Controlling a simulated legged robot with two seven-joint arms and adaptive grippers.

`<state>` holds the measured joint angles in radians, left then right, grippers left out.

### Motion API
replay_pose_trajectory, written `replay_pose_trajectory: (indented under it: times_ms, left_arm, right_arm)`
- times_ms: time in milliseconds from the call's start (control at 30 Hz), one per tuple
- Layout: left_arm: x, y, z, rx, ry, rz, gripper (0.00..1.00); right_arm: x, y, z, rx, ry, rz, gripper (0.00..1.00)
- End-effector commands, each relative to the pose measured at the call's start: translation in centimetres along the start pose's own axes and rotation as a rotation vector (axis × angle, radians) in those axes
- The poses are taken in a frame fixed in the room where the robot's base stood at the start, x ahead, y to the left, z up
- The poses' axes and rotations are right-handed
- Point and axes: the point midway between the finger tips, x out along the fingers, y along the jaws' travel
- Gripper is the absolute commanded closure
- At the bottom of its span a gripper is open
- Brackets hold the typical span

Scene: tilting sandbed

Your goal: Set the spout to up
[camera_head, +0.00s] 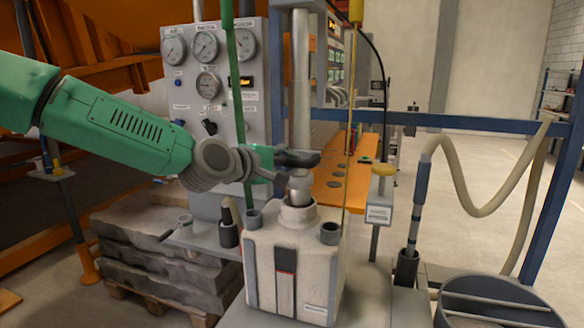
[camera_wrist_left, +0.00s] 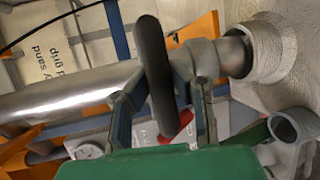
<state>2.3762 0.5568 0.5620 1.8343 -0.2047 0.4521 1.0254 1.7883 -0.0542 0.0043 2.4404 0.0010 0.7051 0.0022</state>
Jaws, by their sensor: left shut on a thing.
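My left gripper (camera_head: 282,168) reaches in from the left and is shut on a dark rounded handle (camera_head: 300,158). In the left wrist view the handle (camera_wrist_left: 153,65) runs between the two fingers of the gripper (camera_wrist_left: 165,100). A shiny metal pipe (camera_head: 300,70) stands upright just behind it. Its lower end meets the grey neck (camera_head: 297,213) of a white block (camera_head: 262,255). The pipe (camera_wrist_left: 70,95) and neck (camera_wrist_left: 262,60) also show in the wrist view. I cannot tell which part is the spout. My right gripper is out of view.
A grey gauge panel (camera_head: 203,105) with dials and knobs stands behind my left arm. A green rod (camera_head: 238,110) passes close to the gripper. A hose (camera_head: 458,190) hangs from a blue frame (camera_head: 450,121) at the right, above a round tub (camera_head: 480,285).

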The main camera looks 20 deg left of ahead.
Motion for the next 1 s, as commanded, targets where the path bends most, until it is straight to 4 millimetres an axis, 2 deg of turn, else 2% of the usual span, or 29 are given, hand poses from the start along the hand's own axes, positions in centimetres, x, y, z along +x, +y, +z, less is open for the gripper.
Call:
replay_pose_trajectory:
  times_ms: [33,100,200,333,467,767,800,833,867,1000]
  left_arm:
    - [-0.6,3.7,-0.1,-0.001,0.007,0.030,1.00]
    - [-1.1,6.0,0.1,0.000,0.008,0.033,1.00]
    - [-1.6,8.7,0.3,0.001,0.007,0.033,1.00]
    - [-2.1,10.9,0.6,0.001,0.007,0.032,1.00]
    - [-2.2,11.7,0.7,0.000,0.008,0.033,1.00]
    - [-2.2,11.8,0.8,0.002,0.006,0.034,1.00]
    - [-2.2,11.8,0.8,0.002,0.006,0.034,0.75]
    - [-2.2,11.8,0.8,0.002,0.006,0.034,0.64]
    - [-2.2,11.7,0.8,0.002,0.005,0.032,0.61]
    - [-2.1,11.4,0.9,0.002,0.003,0.026,0.61]
  right_arm:
    - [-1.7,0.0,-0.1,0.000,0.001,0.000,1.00]
    - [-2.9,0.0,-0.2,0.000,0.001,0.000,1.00]
    - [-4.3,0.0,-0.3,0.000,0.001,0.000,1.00]
    - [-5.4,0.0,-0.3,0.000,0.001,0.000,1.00]
    - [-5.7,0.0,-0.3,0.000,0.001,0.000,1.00]
    - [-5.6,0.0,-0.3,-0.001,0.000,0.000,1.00]
    - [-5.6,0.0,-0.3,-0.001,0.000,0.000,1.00]
    - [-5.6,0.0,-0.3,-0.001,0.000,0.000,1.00]
    - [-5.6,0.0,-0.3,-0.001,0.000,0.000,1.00]
    - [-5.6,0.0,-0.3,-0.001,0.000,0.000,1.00]
